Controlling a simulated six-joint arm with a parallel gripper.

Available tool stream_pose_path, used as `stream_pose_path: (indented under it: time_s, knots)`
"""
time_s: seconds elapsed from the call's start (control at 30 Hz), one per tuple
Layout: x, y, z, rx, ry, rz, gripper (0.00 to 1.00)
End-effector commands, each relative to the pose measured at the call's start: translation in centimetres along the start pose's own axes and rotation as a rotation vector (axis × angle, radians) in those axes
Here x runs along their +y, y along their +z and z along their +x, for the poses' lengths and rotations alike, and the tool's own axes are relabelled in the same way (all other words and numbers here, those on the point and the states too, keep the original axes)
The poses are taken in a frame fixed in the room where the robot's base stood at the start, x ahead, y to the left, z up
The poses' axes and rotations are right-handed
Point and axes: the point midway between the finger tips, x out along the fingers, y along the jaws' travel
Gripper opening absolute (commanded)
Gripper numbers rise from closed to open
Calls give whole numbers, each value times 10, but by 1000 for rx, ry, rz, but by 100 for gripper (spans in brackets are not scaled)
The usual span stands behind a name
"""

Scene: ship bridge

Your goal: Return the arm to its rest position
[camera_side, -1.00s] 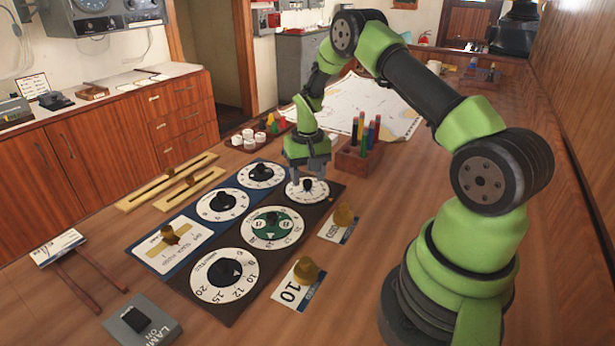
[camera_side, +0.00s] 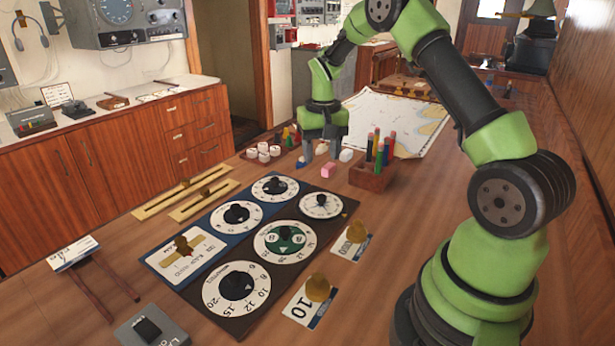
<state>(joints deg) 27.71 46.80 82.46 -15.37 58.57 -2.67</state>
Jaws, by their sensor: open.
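My gripper (camera_side: 320,151) points down, open and empty, above the table behind the dial panel. Its fingertips are apart, with white and pink small pieces showing near and behind them. The dark dial panel (camera_side: 262,308) lies below and in front of it, with several round white dials and black knobs. The nearest dial, a small white one with a dark knob (camera_side: 321,205), is clear of my gripper. My green and black arm rises at the right and bends over toward the table's back.
A wooden pen holder (camera_side: 369,178) with coloured markers stands right of my gripper. A chart (camera_side: 405,120) lies behind it. White cups (camera_side: 263,149) sit at its left. Wooden slide rails (camera_side: 185,200), number cards with brass knobs and a lamp switch box (camera_side: 152,328) lie around the panel.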

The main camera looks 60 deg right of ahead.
Motion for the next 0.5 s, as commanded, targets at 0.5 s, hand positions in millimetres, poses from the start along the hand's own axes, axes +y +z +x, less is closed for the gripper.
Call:
stream_pose_path:
  time_s: [0.5]
  knots:
    - [-55,135,-161,267,-212,-184,51]
